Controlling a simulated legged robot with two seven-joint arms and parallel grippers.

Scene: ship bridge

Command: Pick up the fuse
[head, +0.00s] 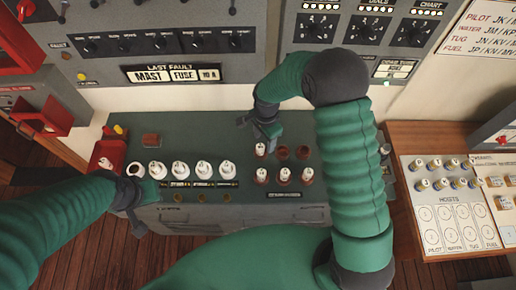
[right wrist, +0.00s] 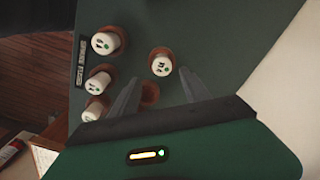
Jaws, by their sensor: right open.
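White fuses stand in brown round sockets on the green console top (head: 205,130). One fuse (head: 260,149) is in the back row, beside two empty sockets (head: 281,153); several more (head: 284,175) fill the front row. My right gripper (head: 268,130) is open just above and behind the back-row fuse. In the right wrist view, that fuse (right wrist: 162,65) shows between the open fingertips (right wrist: 159,75), with no clear contact; an empty socket (right wrist: 150,93) shows nearer the palm. My left gripper (head: 130,212) hangs at the console's left front; its jaws are unclear.
A "LAST FAULT: MAST FUSE 10 A" sign (head: 170,74) is on the wall panel. A wooden desk (head: 420,136) with a control panel (head: 440,205) is at right.

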